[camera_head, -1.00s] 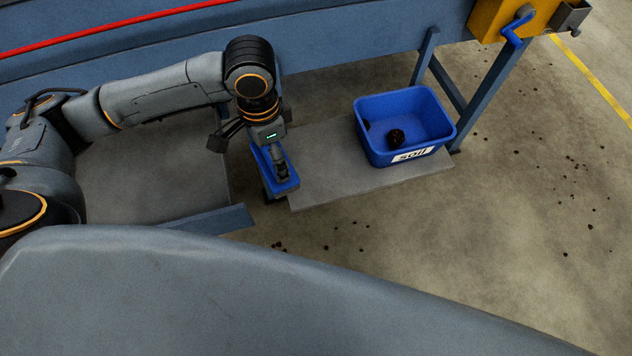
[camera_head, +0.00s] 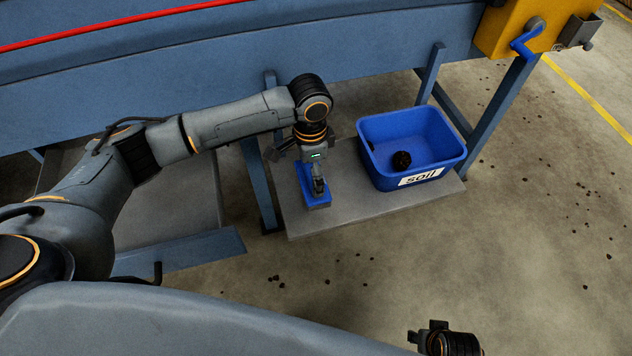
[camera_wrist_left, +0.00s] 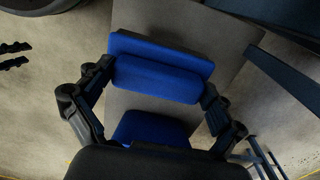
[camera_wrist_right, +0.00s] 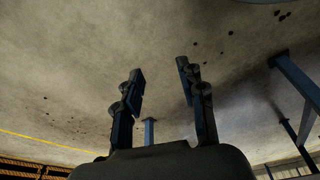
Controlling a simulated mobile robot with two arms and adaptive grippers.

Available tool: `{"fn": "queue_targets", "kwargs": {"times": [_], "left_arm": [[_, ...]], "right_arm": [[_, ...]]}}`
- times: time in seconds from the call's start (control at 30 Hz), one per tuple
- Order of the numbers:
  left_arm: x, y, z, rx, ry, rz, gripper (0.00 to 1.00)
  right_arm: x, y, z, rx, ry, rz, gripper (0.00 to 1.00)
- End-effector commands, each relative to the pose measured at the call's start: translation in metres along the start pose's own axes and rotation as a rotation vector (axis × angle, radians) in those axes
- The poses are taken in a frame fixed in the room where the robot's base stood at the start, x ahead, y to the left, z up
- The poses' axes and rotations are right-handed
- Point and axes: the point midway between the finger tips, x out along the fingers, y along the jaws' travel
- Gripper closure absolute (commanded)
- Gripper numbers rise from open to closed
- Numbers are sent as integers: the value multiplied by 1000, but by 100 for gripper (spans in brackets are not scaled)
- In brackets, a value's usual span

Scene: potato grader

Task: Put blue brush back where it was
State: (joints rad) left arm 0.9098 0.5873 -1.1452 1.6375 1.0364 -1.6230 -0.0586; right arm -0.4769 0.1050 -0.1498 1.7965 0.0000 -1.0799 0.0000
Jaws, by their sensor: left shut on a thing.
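The blue brush (camera_head: 313,192) is in my left gripper (camera_head: 317,184), over the left part of the grey shelf board (camera_head: 340,218). In the left wrist view, the brush (camera_wrist_left: 160,72) shows as a blue block between the two fingers of the left gripper (camera_wrist_left: 155,95). I cannot tell whether the brush touches the board. My right gripper (camera_wrist_right: 160,88) is open and empty in the right wrist view, with floor behind it. Part of a dark gripper or wrist (camera_head: 448,342) shows at the bottom edge of the head view.
A blue bin labelled "soil" (camera_head: 415,182) stands on the board to the right, with a dark clump (camera_head: 401,160) inside. A blue frame leg (camera_head: 262,190) stands just left of the board. The blue conveyor side (camera_head: 200,75) runs behind. Dark crumbs lie on the floor.

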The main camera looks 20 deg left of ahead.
Motion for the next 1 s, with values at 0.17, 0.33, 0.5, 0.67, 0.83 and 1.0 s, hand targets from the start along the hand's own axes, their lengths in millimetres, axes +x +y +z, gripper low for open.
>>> {"fn": "queue_targets", "kwargs": {"times": [0.17, 0.33, 0.5, 0.67, 0.83, 1.0], "left_arm": [[14, -7, -10, 0, 1, 0, 31], [25, -11, -17, 0, 1, 0, 31], [45, -10, -15, 0, 0, 0, 31], [52, -10, -15, 1, 1, -1, 31], [51, -10, -15, 1, 1, -1, 31], [53, -10, -15, 1, 1, 0, 31]], "right_arm": [[-15, 1, -8, 2, 9, 2, 60], [-27, 2, -14, 3, 18, 3, 60], [-50, 3, -21, 5, 31, 5, 60], [-61, 4, -24, 6, 34, 6, 60], [-62, 4, -24, 6, 34, 6, 60], [-59, 4, -23, 6, 31, 6, 60]]}}
